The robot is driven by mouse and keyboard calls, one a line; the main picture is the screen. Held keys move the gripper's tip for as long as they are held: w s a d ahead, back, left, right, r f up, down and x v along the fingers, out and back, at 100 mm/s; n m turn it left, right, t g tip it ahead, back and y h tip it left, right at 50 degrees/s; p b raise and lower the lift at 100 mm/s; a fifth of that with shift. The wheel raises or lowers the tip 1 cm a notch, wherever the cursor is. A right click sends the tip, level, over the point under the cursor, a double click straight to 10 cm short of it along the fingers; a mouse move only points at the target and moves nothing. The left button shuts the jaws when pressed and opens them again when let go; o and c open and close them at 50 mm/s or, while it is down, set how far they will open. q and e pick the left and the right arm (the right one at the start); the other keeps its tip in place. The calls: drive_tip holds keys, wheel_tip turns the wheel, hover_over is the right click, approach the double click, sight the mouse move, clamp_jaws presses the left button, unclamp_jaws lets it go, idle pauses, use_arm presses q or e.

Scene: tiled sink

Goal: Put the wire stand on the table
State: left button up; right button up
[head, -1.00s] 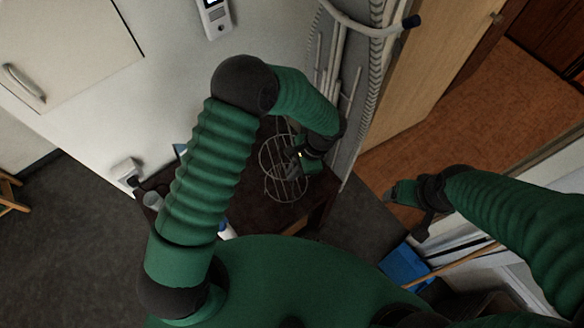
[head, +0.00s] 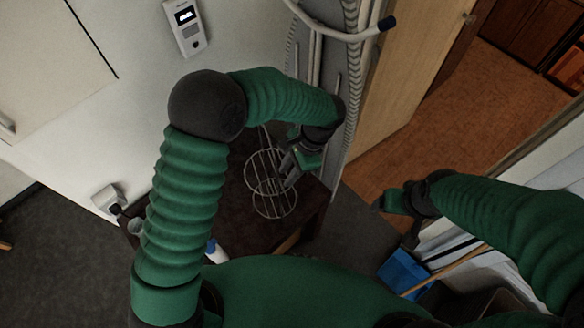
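The wire stand (head: 264,172), a round rack of thin metal wire, is at the dark brown table (head: 235,232) and appears to rest on its top near the right side. My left gripper (head: 291,170) reaches in from above and is at the stand's upper right edge. Its fingers look parted; whether they touch the wire is hard to tell. My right gripper (head: 392,218) is open and empty, to the right of the table. My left arm hides the table's left part.
A white bottle with a blue cap (head: 215,252) is by the table's front edge. Pipes and hoses (head: 350,60) rise behind the table. A blue bin (head: 403,270) stands at the lower right.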

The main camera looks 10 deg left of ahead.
use_arm(q)
drive_tip(key=v, duration=0.3)
drive_tip(key=b+v, duration=0.1)
drive_tip(key=shift+w+a+r, duration=0.1)
drive_tip(key=shift+a+r, duration=0.15)
drive_tip(key=shift+r, duration=0.15)
use_arm(e)
drive_tip(key=shift+a+f, duration=0.35)
drive_tip(key=shift+f, duration=0.45)
use_arm(q)
drive_tip(key=shift+d+r, duration=0.1)
use_arm(e)
drive_tip(key=shift+d, duration=0.1)
